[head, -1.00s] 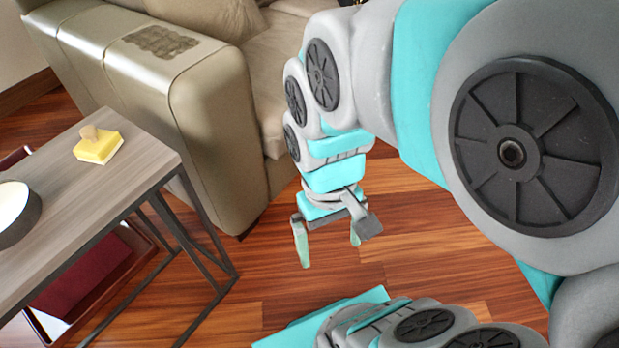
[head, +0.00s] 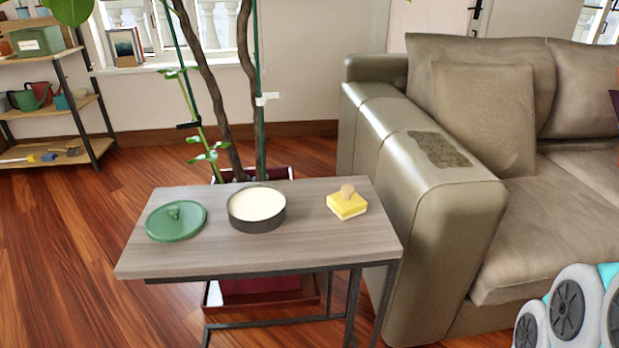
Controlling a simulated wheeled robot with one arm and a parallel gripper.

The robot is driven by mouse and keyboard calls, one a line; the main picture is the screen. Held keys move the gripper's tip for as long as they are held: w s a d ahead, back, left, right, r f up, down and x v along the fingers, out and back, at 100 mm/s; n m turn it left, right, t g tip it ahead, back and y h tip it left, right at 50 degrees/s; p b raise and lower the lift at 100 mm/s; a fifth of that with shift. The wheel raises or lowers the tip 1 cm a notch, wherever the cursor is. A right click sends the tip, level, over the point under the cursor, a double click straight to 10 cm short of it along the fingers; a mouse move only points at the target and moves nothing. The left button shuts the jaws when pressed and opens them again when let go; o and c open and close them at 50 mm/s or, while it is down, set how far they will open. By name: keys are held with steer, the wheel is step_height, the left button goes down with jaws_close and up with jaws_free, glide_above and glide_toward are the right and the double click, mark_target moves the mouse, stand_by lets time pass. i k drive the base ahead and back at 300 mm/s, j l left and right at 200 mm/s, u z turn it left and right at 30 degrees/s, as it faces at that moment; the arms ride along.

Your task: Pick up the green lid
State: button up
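The green lid (head: 176,221) is round with a small knob on top. It lies flat near the left end of the grey wood-topped side table (head: 290,249), with nothing on it. A dark round pot with a cream-coloured top (head: 257,207) stands to its right, a small gap apart. My gripper is out of the picture now; only part of my arm shows at the lower right edge, far from the lid.
A yellow block with a wooden knob (head: 347,205) sits at the table's right end. A beige sofa (head: 430,215) stands close on the right. Plant stems (head: 258,95) rise behind the table, and a shelf (head: 50,105) stands back left. The floor left of the table is clear.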

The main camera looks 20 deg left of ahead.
mark_target(178, 221)
steer(key=u, duration=1.5)
